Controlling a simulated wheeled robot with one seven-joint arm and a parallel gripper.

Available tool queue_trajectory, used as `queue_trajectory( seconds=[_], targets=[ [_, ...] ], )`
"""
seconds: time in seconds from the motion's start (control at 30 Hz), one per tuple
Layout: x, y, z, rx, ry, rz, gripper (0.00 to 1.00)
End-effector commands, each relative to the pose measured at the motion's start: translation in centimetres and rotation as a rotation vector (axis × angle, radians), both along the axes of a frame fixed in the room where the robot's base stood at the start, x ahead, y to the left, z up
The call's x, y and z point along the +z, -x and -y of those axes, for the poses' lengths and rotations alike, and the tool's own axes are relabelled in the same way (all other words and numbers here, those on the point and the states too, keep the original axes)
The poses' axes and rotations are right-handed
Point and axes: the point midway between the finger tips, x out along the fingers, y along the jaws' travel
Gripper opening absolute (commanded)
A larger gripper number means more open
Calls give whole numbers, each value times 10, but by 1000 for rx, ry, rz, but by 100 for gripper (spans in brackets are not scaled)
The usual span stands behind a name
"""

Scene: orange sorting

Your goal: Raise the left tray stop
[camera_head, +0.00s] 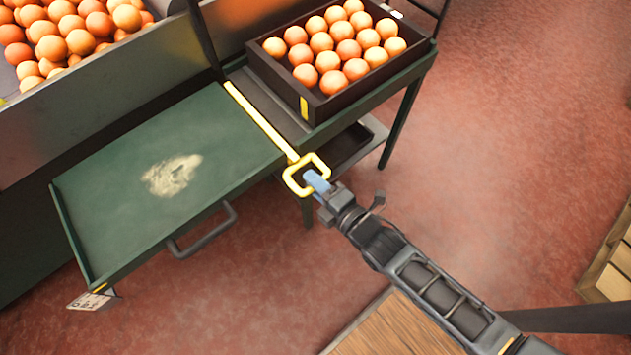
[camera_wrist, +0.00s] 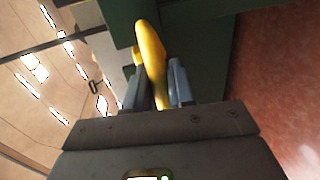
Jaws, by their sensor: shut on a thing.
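The tray stop is a yellow bar (camera_head: 262,121) with a square loop handle (camera_head: 291,178) at its near end. The bar lies along the edge between the green tray (camera_head: 110,175) and the dark shelf to its right. My gripper (camera_head: 316,181) is at the loop's right side. In the wrist view the yellow handle (camera_wrist: 151,60) stands between my two fingers (camera_wrist: 160,88), and the gripper is shut on it. The exact finger contact is partly hidden.
A dark crate of oranges (camera_head: 305,105) sits on the shelf right of the bar. The green tray holds a pale stain (camera_head: 172,175) and has a grey pull handle (camera_head: 203,232) in front. Loose oranges (camera_head: 75,30) fill a bin at upper left.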

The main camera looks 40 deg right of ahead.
Motion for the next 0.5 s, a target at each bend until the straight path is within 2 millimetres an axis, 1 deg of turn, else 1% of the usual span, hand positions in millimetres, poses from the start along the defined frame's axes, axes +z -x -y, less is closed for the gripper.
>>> queue_trajectory(
  seconds=[0.03, 0.3, 0.5],
  targets=[
    [9, 0, 0, 0, 0, 4, 0],
    [46, 0, 0, -1, -1, 5, 0],
    [49, 0, 0, -1, 0, 8, 0]
  ],
)
